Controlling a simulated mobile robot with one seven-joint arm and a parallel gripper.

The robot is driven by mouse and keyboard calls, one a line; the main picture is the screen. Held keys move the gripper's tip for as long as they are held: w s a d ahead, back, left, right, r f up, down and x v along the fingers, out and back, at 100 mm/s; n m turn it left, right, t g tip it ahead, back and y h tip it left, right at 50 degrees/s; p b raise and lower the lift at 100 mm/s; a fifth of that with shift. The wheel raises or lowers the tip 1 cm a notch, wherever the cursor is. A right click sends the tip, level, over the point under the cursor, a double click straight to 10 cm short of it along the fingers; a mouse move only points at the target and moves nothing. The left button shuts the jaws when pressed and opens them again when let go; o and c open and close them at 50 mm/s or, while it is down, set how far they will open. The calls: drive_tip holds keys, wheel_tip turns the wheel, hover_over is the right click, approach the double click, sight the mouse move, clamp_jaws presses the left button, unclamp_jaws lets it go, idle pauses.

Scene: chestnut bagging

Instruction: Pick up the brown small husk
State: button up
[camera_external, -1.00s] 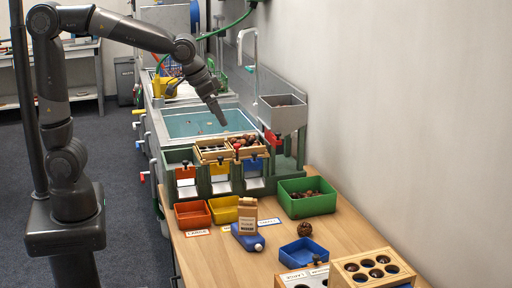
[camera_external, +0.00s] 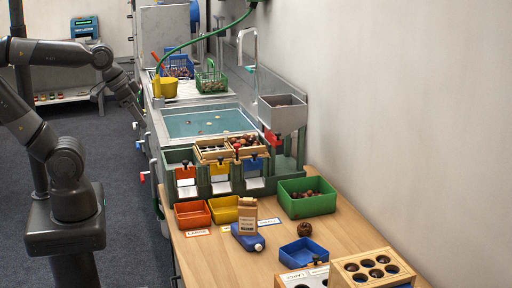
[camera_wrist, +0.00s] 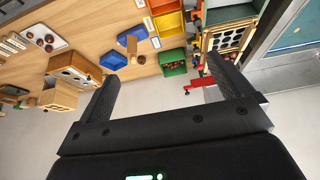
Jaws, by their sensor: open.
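Several small pale and brown bits lie in the water of the sink basin (camera_external: 190,116) in the external view. One brownish bit (camera_external: 216,117) sits near the middle. They are too small to tell which is the brown small husk. My gripper (camera_external: 141,115) is at the left edge of the sink bench, outside the basin, pointing down and right. In the wrist view my gripper (camera_wrist: 160,78) has its two fingers wide apart with nothing between them. The water (camera_wrist: 298,28) shows only at the upper right there, and no husk can be made out.
A sorting stand with wooden trays (camera_external: 213,152) stands in front of the basin. On the table are a green bin (camera_external: 307,205) of chestnuts, orange (camera_external: 192,214) and yellow trays, a blue tray (camera_external: 304,252) and a round brown object (camera_external: 305,230). A tap (camera_external: 256,45) rises behind the basin.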

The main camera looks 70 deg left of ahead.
drive_tip(key=c, duration=0.6)
drive_tip(key=shift+o, duration=0.2)
drive_tip(key=shift+w, duration=0.1)
drive_tip(key=m+g+h, duration=0.1)
drive_tip(key=m, duration=0.2)
hover_over(302, 224)
drive_tip(key=s, duration=0.2)
wheel_tip(302, 224, down, 30)
drive_tip(key=shift+a+x, duration=0.2)
drive_tip(key=shift+x, duration=1.35)
drive_tip(key=shift+a+x, duration=0.15)
drive_tip(key=shift+x, duration=1.45)
